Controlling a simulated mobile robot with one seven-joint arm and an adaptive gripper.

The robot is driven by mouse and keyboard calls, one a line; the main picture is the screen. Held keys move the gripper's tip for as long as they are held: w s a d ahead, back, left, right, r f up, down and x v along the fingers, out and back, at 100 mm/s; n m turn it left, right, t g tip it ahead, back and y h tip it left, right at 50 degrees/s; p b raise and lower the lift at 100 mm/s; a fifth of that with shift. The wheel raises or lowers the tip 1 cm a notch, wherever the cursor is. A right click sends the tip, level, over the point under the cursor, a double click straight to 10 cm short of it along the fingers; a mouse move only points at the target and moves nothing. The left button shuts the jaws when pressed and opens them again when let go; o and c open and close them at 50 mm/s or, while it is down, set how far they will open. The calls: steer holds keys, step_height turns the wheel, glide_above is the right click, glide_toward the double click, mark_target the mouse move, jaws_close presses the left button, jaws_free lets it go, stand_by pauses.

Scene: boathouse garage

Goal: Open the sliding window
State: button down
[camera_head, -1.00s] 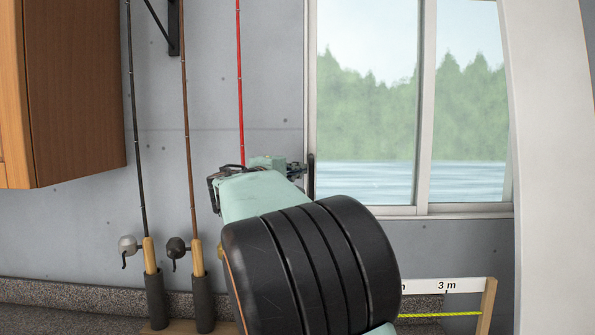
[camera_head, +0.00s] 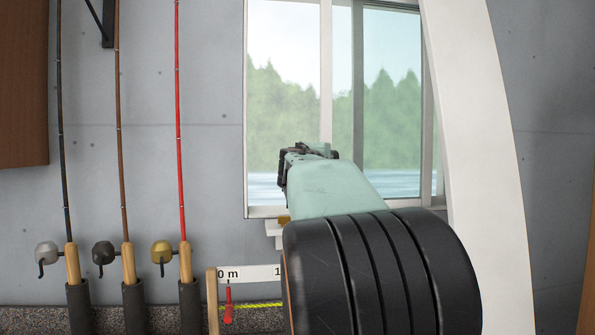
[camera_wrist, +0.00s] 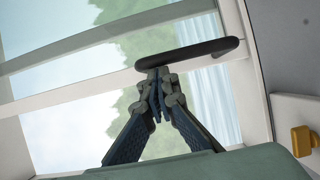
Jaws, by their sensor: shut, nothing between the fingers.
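The sliding window (camera_head: 327,60) is set in the grey wall in the head view. Its sash's pale left upright stands well right of the frame's left side, with an open gap between them. A dark bar handle (camera_wrist: 187,53) on the white sash upright shows in the wrist view; my arm hides it in the head view. My gripper (camera_wrist: 157,76) is shut and empty, its tips right beside the handle near one end. I cannot tell whether they touch.
Several fishing rods (camera_head: 122,150) stand in holders at the left. A measuring board (camera_head: 250,274) with a yellow cord is below the window. A brown cabinet (camera_head: 22,85) hangs at far left. A white curved post (camera_head: 482,120) rises close at the right.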

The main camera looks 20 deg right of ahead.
steer(key=d, duration=0.2)
steer(key=s+d, duration=0.1)
steer(key=shift+d+r, duration=0.1)
steer(key=shift+d, duration=0.25)
steer(key=shift+a, duration=0.1)
